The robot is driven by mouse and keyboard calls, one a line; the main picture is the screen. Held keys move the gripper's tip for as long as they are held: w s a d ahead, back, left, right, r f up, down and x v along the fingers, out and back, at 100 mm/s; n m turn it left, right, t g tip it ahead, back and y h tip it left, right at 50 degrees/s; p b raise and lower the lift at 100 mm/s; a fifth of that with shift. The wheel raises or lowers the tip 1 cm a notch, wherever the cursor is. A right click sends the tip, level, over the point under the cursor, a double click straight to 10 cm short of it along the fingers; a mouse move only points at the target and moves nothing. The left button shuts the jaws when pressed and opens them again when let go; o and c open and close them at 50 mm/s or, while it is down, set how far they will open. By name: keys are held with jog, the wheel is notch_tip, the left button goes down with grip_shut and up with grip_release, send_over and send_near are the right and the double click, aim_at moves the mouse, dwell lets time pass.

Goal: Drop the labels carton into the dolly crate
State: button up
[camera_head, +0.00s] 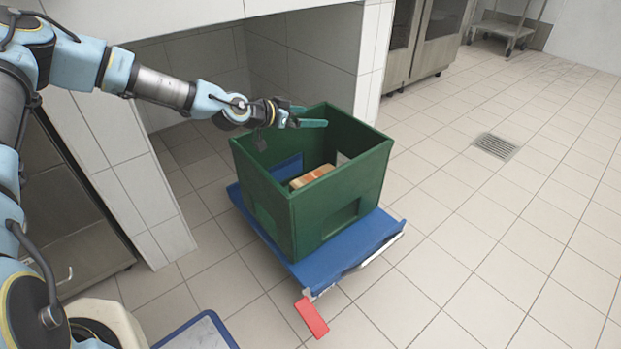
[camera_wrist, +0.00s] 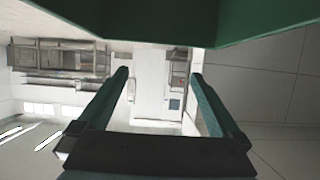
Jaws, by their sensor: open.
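The green dolly crate (camera_head: 267,203) stands upright on a blue dolly (camera_head: 348,250). A small orange and tan carton (camera_head: 313,177), which looks like the labels carton, lies inside the crate; its lower part is hidden by the near wall. I cannot read any print on it. My gripper (camera_head: 313,116) is open and empty at the height of the crate's far rim, apart from the carton. In the wrist view the open fingers (camera_wrist: 160,75) have nothing between them, and a green crate wall (camera_wrist: 230,22) fills the top edge.
A red pedal-like piece (camera_head: 311,317) sticks out at the dolly's front. A blue-edged tray or platform (camera_head: 200,335) lies at the bottom. A tiled wall (camera_head: 120,135) stands on the left. The tiled floor to the right is clear around a drain grate (camera_head: 495,147).

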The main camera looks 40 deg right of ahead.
jog(key=p+v, duration=0.1)
jog(key=v, duration=0.6)
jog(key=shift+a, duration=0.3)
jog(key=shift+r, duration=0.15)
